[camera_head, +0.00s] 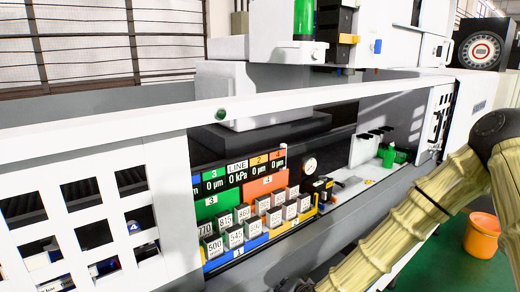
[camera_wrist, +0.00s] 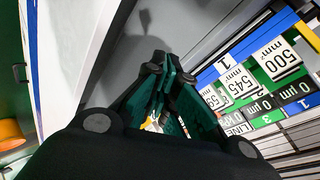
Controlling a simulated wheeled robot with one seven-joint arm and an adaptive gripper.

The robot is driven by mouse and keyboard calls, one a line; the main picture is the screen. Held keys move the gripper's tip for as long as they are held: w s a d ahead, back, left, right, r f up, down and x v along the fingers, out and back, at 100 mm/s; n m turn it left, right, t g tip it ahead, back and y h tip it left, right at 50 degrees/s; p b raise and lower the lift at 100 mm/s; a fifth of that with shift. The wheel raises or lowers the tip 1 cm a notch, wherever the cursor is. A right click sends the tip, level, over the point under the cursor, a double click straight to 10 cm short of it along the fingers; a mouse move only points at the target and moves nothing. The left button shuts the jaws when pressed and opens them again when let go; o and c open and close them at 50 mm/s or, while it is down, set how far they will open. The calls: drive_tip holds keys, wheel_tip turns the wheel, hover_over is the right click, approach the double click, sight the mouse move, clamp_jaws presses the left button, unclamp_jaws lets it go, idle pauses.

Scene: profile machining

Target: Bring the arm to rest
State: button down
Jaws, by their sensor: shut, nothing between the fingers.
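My gripper (camera_wrist: 165,82) shows in the wrist view with its dark green fingers drawn together, shut and empty. It is close to grey and white machine panels, with the numbered plates (camera_wrist: 232,82) to its right. In the head view my tan-sleeved arm (camera_head: 405,215) bends down along the right side, and its gripper end is out of the picture. Nothing is seen held.
A white machine (camera_head: 100,135) with a panel of square openings fills the left. Behind its opening stand number blocks (camera_head: 235,237), coloured label boards (camera_head: 265,187) and green items (camera_head: 388,157). An orange bucket (camera_head: 482,236) stands on the green floor at right.

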drive_tip(key=s+d+f+n+g+h, duration=0.1)
drive_tip(key=s+d+f+n+g, duration=0.3)
drive_tip(key=s+f, duration=1.35)
drive_tip(key=s+d+f+n+g+h, duration=0.1)
drive_tip(key=s+d+f+g, duration=0.1)
drive_tip(key=s+d, duration=0.35)
drive_tip(key=s+d+f+n+g+h, duration=0.1)
drive_tip(key=s+d+f+g, duration=0.1)
drive_tip(key=s, duration=0.7)
drive_tip(key=s+d+f+n+g+h, duration=0.1)
drive_tip(key=s+d+f, duration=0.25)
drive_tip(key=s, duration=0.35)
wheel_tip(320, 180, down, 9)
drive_tip(key=b, duration=1)
drive_tip(key=shift+w+d, duration=0.2)
drive_tip(key=shift+d, duration=0.1)
